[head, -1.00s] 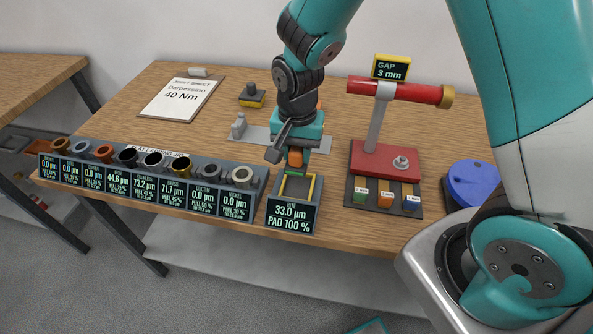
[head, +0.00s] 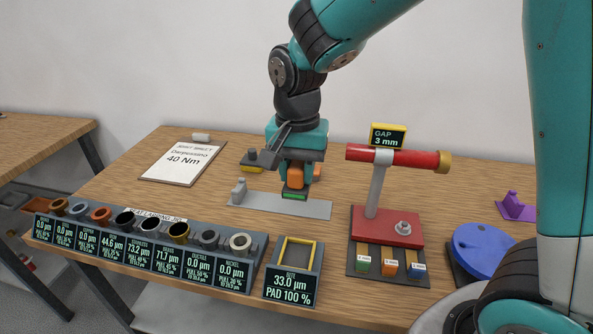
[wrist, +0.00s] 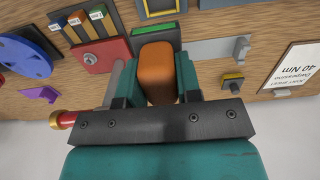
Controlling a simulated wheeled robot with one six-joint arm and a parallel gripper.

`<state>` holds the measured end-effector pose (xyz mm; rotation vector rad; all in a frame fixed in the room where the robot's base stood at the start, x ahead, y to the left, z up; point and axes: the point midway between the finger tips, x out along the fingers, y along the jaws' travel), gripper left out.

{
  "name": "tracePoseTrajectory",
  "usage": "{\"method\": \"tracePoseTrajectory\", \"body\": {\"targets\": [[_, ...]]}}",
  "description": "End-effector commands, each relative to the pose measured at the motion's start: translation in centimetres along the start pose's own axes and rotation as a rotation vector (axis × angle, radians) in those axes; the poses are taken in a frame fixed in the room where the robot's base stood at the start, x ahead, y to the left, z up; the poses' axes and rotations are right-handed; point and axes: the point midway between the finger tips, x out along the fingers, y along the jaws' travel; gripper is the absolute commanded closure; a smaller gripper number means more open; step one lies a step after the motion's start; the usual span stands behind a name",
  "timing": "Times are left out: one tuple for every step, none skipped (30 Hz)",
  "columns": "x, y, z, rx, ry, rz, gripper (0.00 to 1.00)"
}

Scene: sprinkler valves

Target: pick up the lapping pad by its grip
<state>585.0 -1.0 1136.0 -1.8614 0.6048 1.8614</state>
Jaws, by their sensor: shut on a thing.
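The lapping pad (head: 295,191) is a dark block with a green strip on its front and an orange grip (head: 317,172) on top. It is at the right part of the flat grey plate (head: 270,206). My gripper (head: 298,174) is upright over it, its jaws shut on the orange grip. The wrist view shows the orange grip (wrist: 157,72) between my two teal fingers, with the green strip (wrist: 158,31) beyond it. My fingers hide part of the grip. I cannot tell whether the pad touches the plate.
A tray with a yellow rim (head: 299,252) and a display stands in front, beside a row of ring holders (head: 150,245). A red stand (head: 387,228) is close on the right. A yellow-and-dark block (head: 256,163) is behind left. A clipboard (head: 182,163) lies further left.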

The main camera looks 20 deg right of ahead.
Motion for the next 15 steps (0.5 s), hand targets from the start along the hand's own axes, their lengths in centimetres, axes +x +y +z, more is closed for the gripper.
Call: {"method": "tracePoseTrajectory", "body": {"targets": [[0.0, 0.0, 0.0, 0.0, 0.0, 0.0, 0.89], [0.0, 0.0, 0.0, 0.0, 0.0, 0.0, 0.89], [-0.1, 0.0, 0.0, 0.0, 0.0, 0.0, 0.89], [-0.2, 0.0, 0.0, 0.0, 0.0, -0.001, 0.89], [-0.4, 0.0, 0.0, 0.0, 0.0, -0.001, 0.89], [-0.7, 0.0, 0.0, 0.0, 0.0, -0.001, 0.89], [-1.0, 0.0, 0.0, 0.0, 0.0, -0.001, 0.89], [-1.3, 0.0, 0.0, 0.0, 0.001, -0.001, 0.89], [-1.7, 0.0, 0.0, 0.0, 0.001, -0.001, 0.89], [-2.1, 0.0, 0.0, 0.0, 0.001, -0.001, 0.89], [-2.4, 0.0, 0.0, 0.0, 0.001, -0.001, 0.89], [-2.9, 0.0, 0.0, 0.0, 0.001, -0.001, 0.89], [-3.2, 0.0, 0.0, 0.0, 0.001, -0.001, 0.89], [-3.5, 0.0, 0.0, 0.0, 0.0, -0.001, 0.89], [-3.9, 0.0, 0.0, 0.0, 0.0, 0.0, 0.89]]}}
